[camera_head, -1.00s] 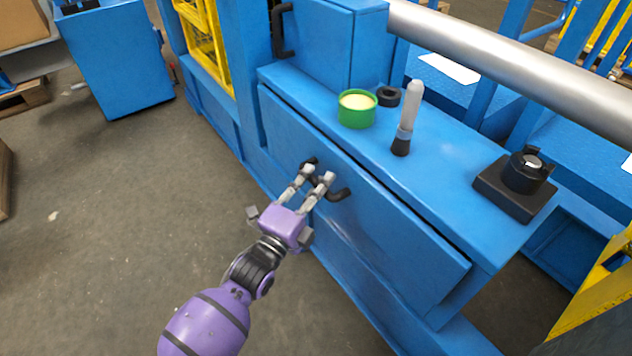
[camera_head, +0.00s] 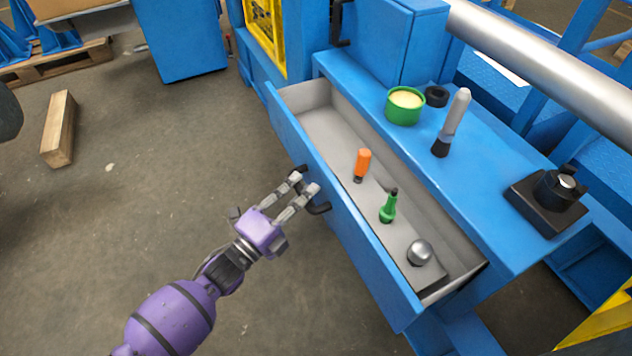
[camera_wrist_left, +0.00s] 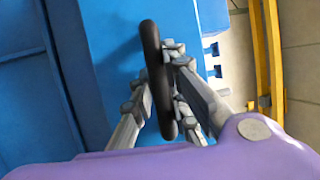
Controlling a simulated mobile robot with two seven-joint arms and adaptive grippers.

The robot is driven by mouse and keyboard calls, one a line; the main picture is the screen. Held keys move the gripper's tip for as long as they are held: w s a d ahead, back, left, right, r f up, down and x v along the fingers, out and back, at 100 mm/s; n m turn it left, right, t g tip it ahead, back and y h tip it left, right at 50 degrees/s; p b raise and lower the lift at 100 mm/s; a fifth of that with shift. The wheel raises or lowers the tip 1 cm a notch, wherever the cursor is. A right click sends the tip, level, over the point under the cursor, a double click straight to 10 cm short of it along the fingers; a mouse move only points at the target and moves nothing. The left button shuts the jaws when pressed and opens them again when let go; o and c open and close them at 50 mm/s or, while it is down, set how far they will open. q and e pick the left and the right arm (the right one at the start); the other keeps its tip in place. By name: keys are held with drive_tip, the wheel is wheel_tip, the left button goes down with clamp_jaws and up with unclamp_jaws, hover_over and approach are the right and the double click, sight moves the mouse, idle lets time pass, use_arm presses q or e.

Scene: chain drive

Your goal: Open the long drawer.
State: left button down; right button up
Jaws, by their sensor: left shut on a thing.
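The long drawer (camera_head: 345,218) is a blue-fronted drawer with a grey inside, and it stands pulled well out of the blue bench. Its black handle (camera_head: 319,208) is on the front face. My left gripper (camera_head: 305,186) is shut on this handle, with its fingers around the bar. In the left wrist view the black handle (camera_wrist_left: 155,75) runs upright between the grey fingers (camera_wrist_left: 155,100). An orange-handled item (camera_head: 362,164), a green item (camera_head: 388,207) and a round metal knob-like piece (camera_head: 420,252) lie in the drawer. My right gripper is not in view.
On the bench top (camera_head: 478,150) stand a green tin (camera_head: 404,107), a black ring (camera_head: 436,96), a brush-like tool (camera_head: 454,120) and a black device on a square base (camera_head: 555,192). A wooden beam (camera_head: 60,130) lies on the floor at left. The floor before the drawer is clear.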

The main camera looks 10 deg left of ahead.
use_arm(q)
drive_tip(key=shift+s+a, duration=0.1)
drive_tip(key=shift+a, duration=0.05)
drive_tip(key=c, duration=1.7)
unclamp_jaws()
drive_tip(key=v, duration=1.2)
